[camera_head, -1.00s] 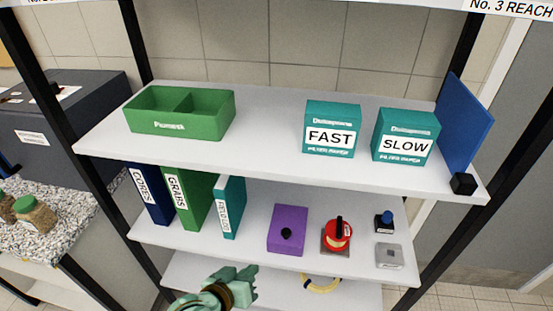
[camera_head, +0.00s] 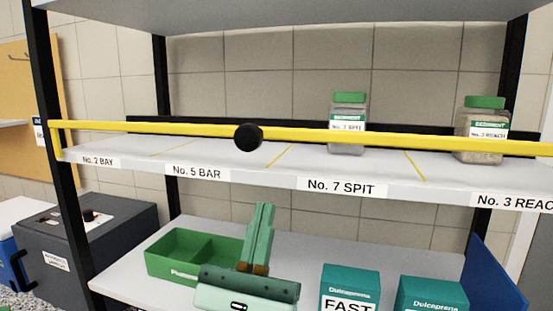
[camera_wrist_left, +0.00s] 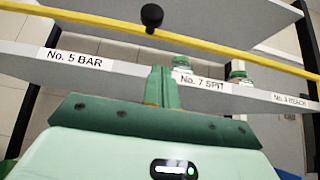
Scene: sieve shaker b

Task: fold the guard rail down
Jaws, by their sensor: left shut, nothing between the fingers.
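The yellow guard rail (camera_head: 400,139) runs across the front of the upper shelf, raised above its edge. A round black knob (camera_head: 248,137) sits on it, left of the middle. In the left wrist view the rail (camera_wrist_left: 90,19) and its knob (camera_wrist_left: 152,16) show at the top. My left gripper (camera_head: 264,208) is shut and empty, fingers pointing up, below the shelf edge and the knob, apart from the rail. It also shows in the left wrist view (camera_wrist_left: 162,72). My right gripper is in no view.
The upper shelf (camera_head: 120,151) holds two green-lidded jars, one at No. 7 SPIT (camera_head: 347,125) and one at No. 3 REACH (camera_head: 482,128). Below stand a green divided tray (camera_head: 180,262), a FAST box (camera_head: 350,285) and a SLOW box (camera_head: 432,292). A dark grey machine (camera_head: 85,250) stands at left.

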